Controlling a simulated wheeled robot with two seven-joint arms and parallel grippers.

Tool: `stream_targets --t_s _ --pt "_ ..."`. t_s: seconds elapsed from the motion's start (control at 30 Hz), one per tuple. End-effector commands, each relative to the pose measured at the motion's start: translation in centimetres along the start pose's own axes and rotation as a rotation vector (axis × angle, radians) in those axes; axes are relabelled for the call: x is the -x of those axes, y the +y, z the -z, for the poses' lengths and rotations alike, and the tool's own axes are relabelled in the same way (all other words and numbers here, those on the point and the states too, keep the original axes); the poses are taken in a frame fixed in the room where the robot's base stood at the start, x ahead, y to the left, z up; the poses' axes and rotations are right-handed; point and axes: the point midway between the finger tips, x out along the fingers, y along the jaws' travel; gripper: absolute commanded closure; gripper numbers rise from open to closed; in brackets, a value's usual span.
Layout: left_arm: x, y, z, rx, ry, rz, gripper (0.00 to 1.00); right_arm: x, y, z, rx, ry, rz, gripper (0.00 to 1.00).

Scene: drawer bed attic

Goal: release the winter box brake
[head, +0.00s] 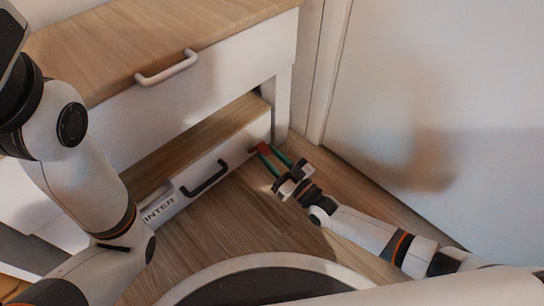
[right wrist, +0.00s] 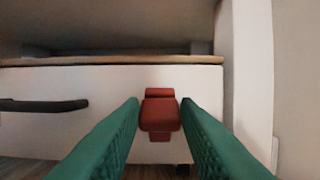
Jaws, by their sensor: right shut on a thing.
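The winter box (head: 232,152) is the low white box under the bed, with a wooden top, a black handle (head: 205,178) and a partly hidden label ending in "INTER". A red brake lever (right wrist: 160,115) sits on its front, near the right end. My right gripper (head: 264,152) reaches it from the right, its green fingers on either side of the lever. In the right wrist view the lever lies between the fingertips (right wrist: 160,104), and I take the gripper as shut on it. My left arm shows at the left, but its gripper is out of view.
A white drawer with a wooden top and pale handle (head: 167,68) is above the box. A white post (head: 282,105) stands just right of the box, beside a white wall or door (head: 430,90). The wooden floor (head: 240,220) in front is clear.

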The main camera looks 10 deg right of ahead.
Motion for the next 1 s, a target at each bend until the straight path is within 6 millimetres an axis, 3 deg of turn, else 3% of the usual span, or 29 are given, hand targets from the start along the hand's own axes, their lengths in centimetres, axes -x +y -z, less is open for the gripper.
stream_targets --t_s 0.2,0.23,0.37,0.73,1.0 --pt "0.0 0.0 0.0 0.000 0.000 0.000 0.64 0.0 0.1 0.1 -0.001 0.004 -0.001 1.00" --pt "0.0 0.0 0.0 0.000 0.000 0.000 0.64 0.0 0.1 0.1 -0.001 0.004 -0.001 0.68" --pt "0.0 0.0 0.0 0.000 0.001 0.000 0.64 0.0 0.1 0.1 -0.001 0.004 -0.001 0.49" --pt "-0.6 0.1 0.3 -0.001 0.002 0.000 0.64 0.7 0.0 -0.1 0.000 0.005 0.001 0.49" --pt "-3.6 0.8 1.4 -0.001 0.003 -0.001 0.64 5.8 0.0 -0.4 0.000 0.010 0.001 0.49"
